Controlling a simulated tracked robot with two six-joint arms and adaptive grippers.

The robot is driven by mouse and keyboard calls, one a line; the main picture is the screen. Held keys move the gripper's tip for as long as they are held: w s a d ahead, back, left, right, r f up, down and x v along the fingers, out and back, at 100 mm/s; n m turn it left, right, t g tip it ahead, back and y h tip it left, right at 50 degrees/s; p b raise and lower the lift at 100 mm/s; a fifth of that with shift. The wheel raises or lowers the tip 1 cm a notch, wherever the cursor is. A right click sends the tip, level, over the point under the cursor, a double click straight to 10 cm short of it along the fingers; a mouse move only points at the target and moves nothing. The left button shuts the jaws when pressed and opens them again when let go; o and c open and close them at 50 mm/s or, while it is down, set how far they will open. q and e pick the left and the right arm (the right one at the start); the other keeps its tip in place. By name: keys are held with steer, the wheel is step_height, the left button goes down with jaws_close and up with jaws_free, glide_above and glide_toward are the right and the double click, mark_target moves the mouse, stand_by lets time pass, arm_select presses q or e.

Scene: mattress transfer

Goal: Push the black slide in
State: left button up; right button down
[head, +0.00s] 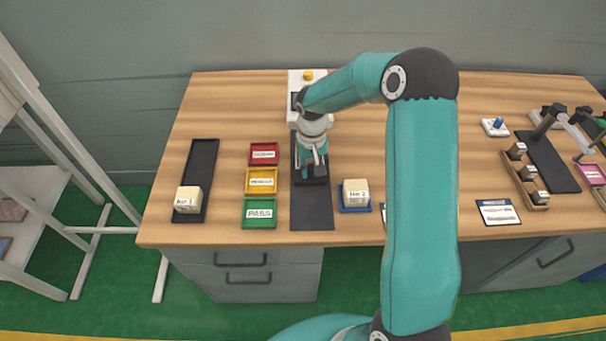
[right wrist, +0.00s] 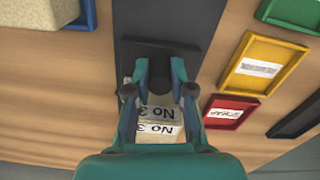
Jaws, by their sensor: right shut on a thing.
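The black slide (head: 314,178) lies on the dark strip (head: 312,208) in front of a white device (head: 308,80) in the head view. Its dark plate (right wrist: 160,56) shows at the fingertips in the right wrist view. My right gripper (head: 313,167) points down at it. In the right wrist view the fingers (right wrist: 159,76) are shut on the slide's dark front part. My left gripper is not in view.
Red (head: 264,154), yellow (head: 262,181) and green (head: 259,213) trays stand left of the strip. Another block (head: 356,190) sits on a blue tray to the right. Block No 1 (head: 188,199) is on a black tray (head: 201,165). My right arm hides part of the table.

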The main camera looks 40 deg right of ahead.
steer(key=c, duration=1)
jaws_free()
steer(key=shift+a, duration=0.1)
step_height(320, 180, up, 12)
steer(key=shift+f, duration=0.1)
